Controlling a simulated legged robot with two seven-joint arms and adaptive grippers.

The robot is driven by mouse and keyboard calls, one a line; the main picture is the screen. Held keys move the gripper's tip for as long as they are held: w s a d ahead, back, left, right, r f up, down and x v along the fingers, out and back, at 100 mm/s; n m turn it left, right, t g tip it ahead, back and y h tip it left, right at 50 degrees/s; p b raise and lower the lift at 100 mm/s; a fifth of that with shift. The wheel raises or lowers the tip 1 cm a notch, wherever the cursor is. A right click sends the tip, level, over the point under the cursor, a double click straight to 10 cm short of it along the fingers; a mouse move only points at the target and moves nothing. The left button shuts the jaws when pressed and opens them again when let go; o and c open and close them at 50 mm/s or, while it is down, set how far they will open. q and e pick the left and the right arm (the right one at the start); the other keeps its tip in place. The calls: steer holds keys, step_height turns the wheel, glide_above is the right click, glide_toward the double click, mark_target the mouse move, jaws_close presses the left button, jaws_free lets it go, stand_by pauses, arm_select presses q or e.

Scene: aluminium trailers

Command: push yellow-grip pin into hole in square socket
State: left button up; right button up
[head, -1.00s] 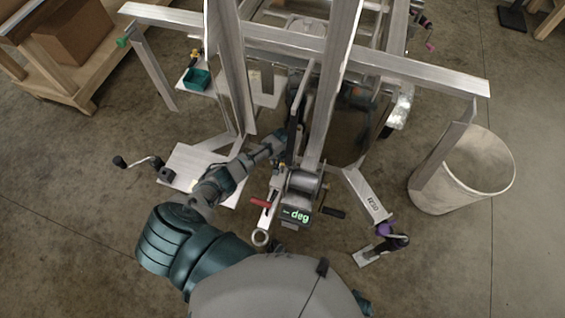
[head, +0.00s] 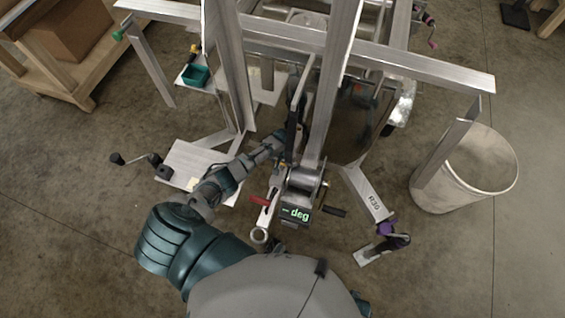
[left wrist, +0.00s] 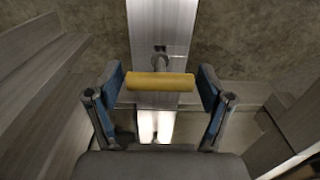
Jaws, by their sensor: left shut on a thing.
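The yellow-grip pin (left wrist: 160,82) is in the middle of the left wrist view, its yellow bar lying crosswise between the two blue-padded fingers. My left gripper (left wrist: 162,88) is shut on this grip. A grey rounded metal part of the pin shows just beyond the grip, against an aluminium bar (left wrist: 162,22) with a small dark mark. I cannot tell whether that mark is the hole, or how deep the pin sits. In the head view my left gripper (head: 282,140) reaches in beside the upright metal posts, and the pin is hidden there. My right gripper is not in view.
A winch with a display reading "- deg" (head: 296,214) and a red handle (head: 260,201) stand close to my left arm. Aluminium trailer beams (head: 400,65) cross above. A white bin (head: 470,175) is at the right. Bare floor lies at the lower left.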

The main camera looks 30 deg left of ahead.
arm_select(q)
steer(key=shift+f+b, duration=0.5)
steer(key=shift+f, duration=0.25)
steer(key=o, duration=1.1)
step_height(320, 180, up, 12)
steer(key=shift+f, duration=0.1)
